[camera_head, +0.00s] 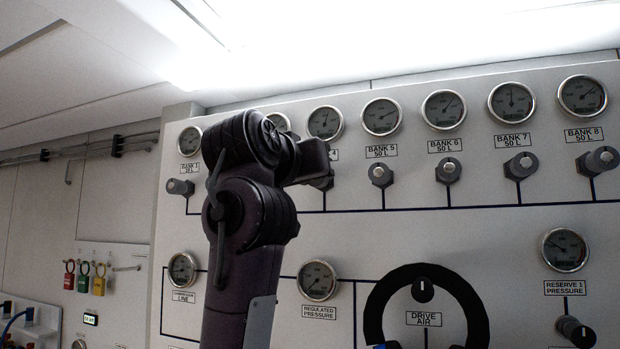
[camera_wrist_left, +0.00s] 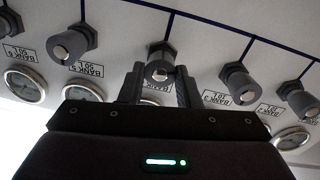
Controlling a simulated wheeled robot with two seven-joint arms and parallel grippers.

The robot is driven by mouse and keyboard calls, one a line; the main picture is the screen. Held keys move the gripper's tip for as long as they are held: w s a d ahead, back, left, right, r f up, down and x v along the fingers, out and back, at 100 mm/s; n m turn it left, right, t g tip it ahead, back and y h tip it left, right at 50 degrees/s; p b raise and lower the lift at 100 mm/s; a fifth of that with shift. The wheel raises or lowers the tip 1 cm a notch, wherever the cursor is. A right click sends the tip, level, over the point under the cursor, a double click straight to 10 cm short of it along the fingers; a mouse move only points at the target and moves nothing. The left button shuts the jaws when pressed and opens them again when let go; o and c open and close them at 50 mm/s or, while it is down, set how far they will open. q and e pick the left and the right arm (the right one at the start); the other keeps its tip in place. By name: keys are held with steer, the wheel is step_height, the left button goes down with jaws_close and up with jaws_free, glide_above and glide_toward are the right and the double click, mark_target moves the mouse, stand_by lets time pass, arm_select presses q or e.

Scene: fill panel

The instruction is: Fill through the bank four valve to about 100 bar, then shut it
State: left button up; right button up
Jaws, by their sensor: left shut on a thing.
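The bank four valve is a grey knob (camera_wrist_left: 158,68) on a dark hex base, between the two fingers of my left gripper (camera_wrist_left: 158,84) in the left wrist view. In the head view my left gripper (camera_head: 322,168) reaches the panel from the left and covers most of this knob and its label; only a "4" shows. The gripper is shut on the knob. The bank four gauge (camera_head: 325,122) is just above it in the head view; its needle is too small to read exactly. My right gripper is not in view.
The bank 5 knob (camera_head: 380,174) is close to the right. The bank 3 knob (camera_wrist_left: 238,82) shows in the wrist view. My left arm hides part of the panel. A regulated pressure gauge (camera_head: 317,280) and a large black ring (camera_head: 376,302) are lower down.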

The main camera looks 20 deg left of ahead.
arm_select(q)
steer(key=shift+w, duration=0.1)
steer(key=o, duration=0.6)
steer(key=shift+o, duration=1)
steer(key=shift+w+f, duration=0.1)
steer(key=shift+w, duration=0.1)
steer(key=shift+o, duration=0.8)
steer(key=shift+w+f, duration=0.15)
steer(key=shift+w, duration=0.3)
steer(key=s+b, duration=0.4)
steer(key=s, duration=0.4)
steer(key=shift+a, duration=0.25)
steer(key=shift+w, duration=0.1)
